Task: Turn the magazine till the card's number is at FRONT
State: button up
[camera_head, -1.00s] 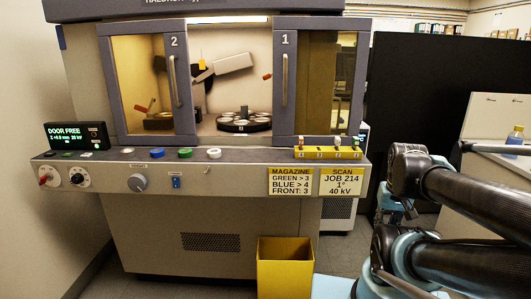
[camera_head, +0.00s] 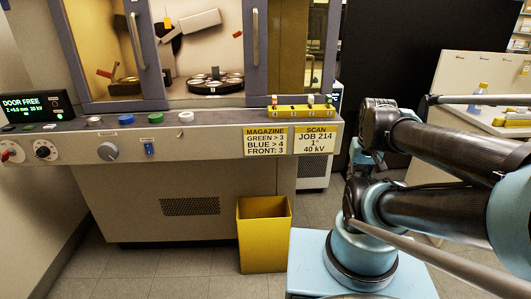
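The magazine (camera_head: 214,88) is a dark round carousel with several pale round positions, inside the machine behind the open middle of its front. Which position is at the front is too small to read. The yellow-headed MAGAZINE card (camera_head: 266,141) on the machine's front reads GREEN > 3, BLUE > 4, FRONT: 3. A blue button (camera_head: 155,118), a green button (camera_head: 126,119) and a white button (camera_head: 186,117) sit on the console ledge. My arm comes in from the right, far from the magazine. My gripper is not in view.
A green display (camera_head: 32,106) reads DOOR FREE. A grey knob (camera_head: 108,151) is on the front panel. A yellow block (camera_head: 301,112) with small coloured items is at the ledge's right end. A yellow bin (camera_head: 264,235) stands on the floor before the machine. A counter (camera_head: 485,105) is at the right.

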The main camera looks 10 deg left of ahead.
aim_at(216, 75)
jog(key=u, duration=0.05)
jog(key=k, duration=0.5)
jog(key=u, duration=1.3)
jog(key=i, duration=0.25)
jog(key=z, duration=0.15)
